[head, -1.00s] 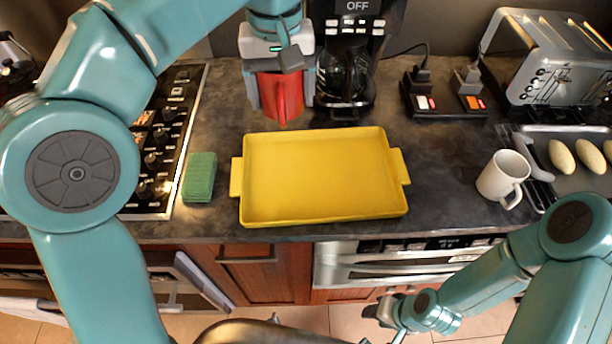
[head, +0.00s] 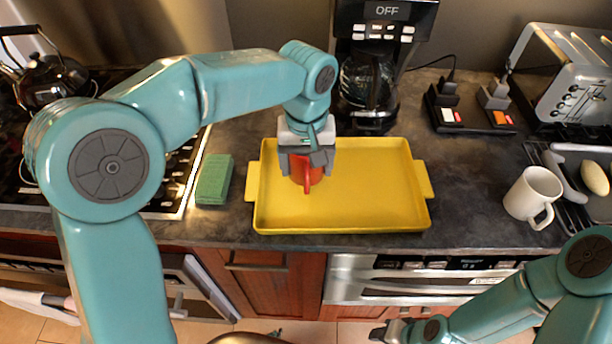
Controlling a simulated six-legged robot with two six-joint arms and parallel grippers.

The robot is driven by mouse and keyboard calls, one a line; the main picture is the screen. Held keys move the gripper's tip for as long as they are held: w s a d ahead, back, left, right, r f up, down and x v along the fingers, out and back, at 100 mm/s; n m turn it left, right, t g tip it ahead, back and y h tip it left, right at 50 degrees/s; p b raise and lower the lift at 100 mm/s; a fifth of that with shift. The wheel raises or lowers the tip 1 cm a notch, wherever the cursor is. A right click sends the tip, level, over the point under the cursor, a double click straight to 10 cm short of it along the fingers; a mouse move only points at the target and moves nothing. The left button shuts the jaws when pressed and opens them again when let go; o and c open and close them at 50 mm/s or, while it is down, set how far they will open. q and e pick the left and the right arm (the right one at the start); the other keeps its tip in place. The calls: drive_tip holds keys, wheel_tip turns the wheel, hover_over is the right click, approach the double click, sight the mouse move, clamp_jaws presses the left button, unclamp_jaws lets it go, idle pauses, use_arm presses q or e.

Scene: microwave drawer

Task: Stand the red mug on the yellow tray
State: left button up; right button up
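The red mug (head: 307,176) is in the head view, over the left-middle part of the yellow tray (head: 380,212). My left gripper (head: 307,158) comes down over the mug from above and is shut on it, hiding its upper part. The mug's handle faces the front. I cannot tell whether the mug's base touches the tray. The tray lies flat on the dark counter and is otherwise empty. My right gripper (head: 384,333) is low at the bottom edge, in front of the counter and away from the tray; its fingers are too small to read.
A green sponge (head: 214,180) lies left of the tray, beside the stove. A coffee maker (head: 372,75) stands behind the tray. A white mug (head: 532,194) stands to the right, near a rack with bread rolls (head: 594,178). The counter between tray and white mug is clear.

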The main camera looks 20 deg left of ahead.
use_arm(q)
wheel_tip(320, 180, down, 4)
drive_tip(key=shift+a+f, duration=0.1)
drive_tip(key=shift+s, duration=0.1)
drive_tip(key=shift+f+b, duration=0.1)
drive_tip(key=shift+b, duration=0.2)
drive_tip(key=o, duration=1.2)
drive_tip(key=shift+o, duration=0.2)
drive_tip(key=shift+r, duration=0.5)
wheel_tip(320, 180, up, 12)
drive_tip(key=p, duration=0.1)
drive_tip(key=shift+f, duration=0.25)
drive_tip(key=shift+p, duration=0.35)
